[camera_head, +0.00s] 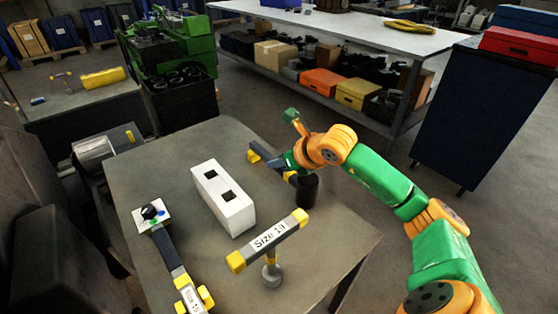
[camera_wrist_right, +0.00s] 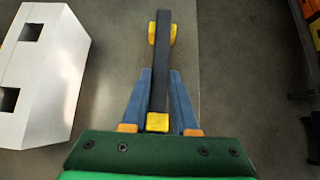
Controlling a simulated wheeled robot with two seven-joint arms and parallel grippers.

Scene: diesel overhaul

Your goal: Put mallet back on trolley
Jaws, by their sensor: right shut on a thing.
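In the head view my right gripper (camera_head: 281,163) reaches over the grey table top, beyond the white block. It is shut on a dark bar-shaped tool with yellow ends (camera_head: 260,153). In the right wrist view the blue fingers of the gripper (camera_wrist_right: 158,105) lie on both sides of this dark tool (camera_wrist_right: 161,70), with yellow pieces at its far end and one at its near end. I cannot tell for certain that it is the mallet. The fingertips are partly hidden in the head view. My left gripper is not in view.
The table (camera_head: 125,180) bears a white block with square holes (camera_head: 225,195), an upright "Size 19" tool (camera_head: 268,242), another yellow-ended tool (camera_head: 172,257) and a black cylinder (camera_head: 306,190). A dark blue cabinet (camera_head: 480,120) stands at right. A shelved bench (camera_head: 350,30) stands behind.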

